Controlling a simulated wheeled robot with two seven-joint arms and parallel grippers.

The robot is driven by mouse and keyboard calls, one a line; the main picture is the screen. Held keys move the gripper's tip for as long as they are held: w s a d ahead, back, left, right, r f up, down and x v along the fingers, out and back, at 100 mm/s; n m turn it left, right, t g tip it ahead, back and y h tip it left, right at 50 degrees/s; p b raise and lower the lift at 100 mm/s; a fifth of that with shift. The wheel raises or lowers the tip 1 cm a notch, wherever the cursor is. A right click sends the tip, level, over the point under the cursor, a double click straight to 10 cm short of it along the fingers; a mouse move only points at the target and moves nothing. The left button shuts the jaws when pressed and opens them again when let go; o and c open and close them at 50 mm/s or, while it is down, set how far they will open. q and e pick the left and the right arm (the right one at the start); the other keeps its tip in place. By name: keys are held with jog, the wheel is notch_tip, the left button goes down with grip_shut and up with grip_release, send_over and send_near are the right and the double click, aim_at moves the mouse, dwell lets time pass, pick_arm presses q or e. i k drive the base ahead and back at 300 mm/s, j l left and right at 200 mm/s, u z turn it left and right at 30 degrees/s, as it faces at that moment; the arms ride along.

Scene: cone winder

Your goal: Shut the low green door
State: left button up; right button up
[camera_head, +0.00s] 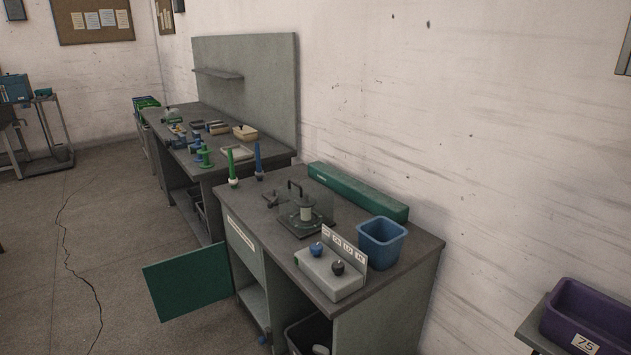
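The low green door (189,283) stands wide open on the front of the near grey cabinet bench (330,270). It swings out to the left over the floor, hinged near the cabinet's front. The cabinet's lower opening shows a dark bin (308,333) inside. Neither of my grippers is in view.
The bench top holds a blue bin (381,241), a long green box (358,192), a small winding device (304,212) and a grey knob box (330,275). A second workbench (220,165) stands behind. A purple crate (588,318) is at the right. The cracked floor (80,250) at left is clear.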

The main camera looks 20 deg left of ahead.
aim_at(180, 285)
jog(key=i+j+z, duration=0.3)
jog(key=j, duration=1.35)
jog(key=j+z, duration=0.35)
jog(key=j, duration=1.35)
jog(key=j+z, duration=0.1)
jog(key=j, duration=0.35)
jog(key=k+j+z, duration=0.15)
jog(key=j, duration=0.25)
jog(key=j+z, duration=0.1)
jog(key=j, duration=0.35)
jog(key=k+j+z, duration=0.1)
jog(key=j, duration=0.3)
jog(key=k+j+z, duration=0.15)
jog(key=j, duration=0.3)
jog(key=j+z, duration=0.1)
jog(key=j, duration=0.3)
jog(key=k+j+z, duration=0.15)
jog(key=j, duration=0.2)
jog(key=k+j+z, duration=0.1)
jog(key=j, duration=0.3)
jog(key=j+z, duration=0.15)
jog(key=j, duration=1.4)
jog(key=k, duration=0.05)
